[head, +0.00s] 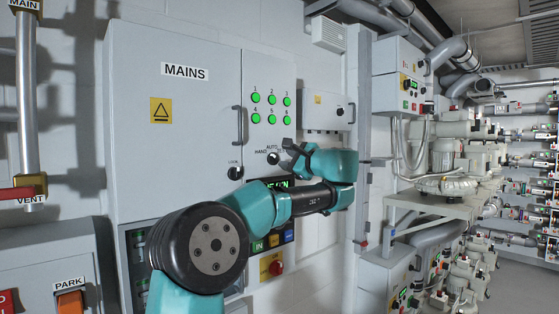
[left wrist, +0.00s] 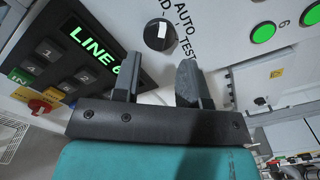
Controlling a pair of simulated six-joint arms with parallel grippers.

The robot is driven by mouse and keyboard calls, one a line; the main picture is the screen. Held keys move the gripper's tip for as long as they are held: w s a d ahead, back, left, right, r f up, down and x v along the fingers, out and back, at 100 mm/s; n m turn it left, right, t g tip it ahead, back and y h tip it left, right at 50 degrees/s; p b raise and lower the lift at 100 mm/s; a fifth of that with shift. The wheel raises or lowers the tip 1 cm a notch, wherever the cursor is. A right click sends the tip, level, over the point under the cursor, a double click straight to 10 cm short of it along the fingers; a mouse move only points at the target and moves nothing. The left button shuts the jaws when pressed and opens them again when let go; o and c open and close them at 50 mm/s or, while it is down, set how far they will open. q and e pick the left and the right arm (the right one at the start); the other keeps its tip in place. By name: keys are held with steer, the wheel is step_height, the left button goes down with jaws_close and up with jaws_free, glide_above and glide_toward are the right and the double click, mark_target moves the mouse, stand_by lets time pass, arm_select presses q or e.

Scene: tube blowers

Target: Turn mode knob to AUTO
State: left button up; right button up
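The mode knob (head: 272,158) is a small round black knob with a white mark on the grey panel, beside the words HAND and AUTO. In the left wrist view the knob (left wrist: 156,39) is just beyond my fingertips, with AUTO and TEST lettered to its right and HAND partly cut off above. I cannot tell exactly which label its white mark points at. My left gripper (head: 292,156) is close to the knob's right in the head view. Its two fingers (left wrist: 160,76) are apart and empty, not around the knob. My right gripper is not in view.
The grey MAINS cabinet (head: 170,110) with a vertical handle (head: 238,128) stands left. Green numbered buttons (head: 270,107) are above the knob. A smaller LOCAL knob (head: 235,173) is at its lower left. A lit LINE display (left wrist: 93,52) with a keypad is below. Pipes and valves fill the right.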

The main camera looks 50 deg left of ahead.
mark_target(276, 159)
arm_select(q)
steer(key=shift+w+a, duration=0.1)
steer(key=shift+a, duration=2.2)
jaws_close()
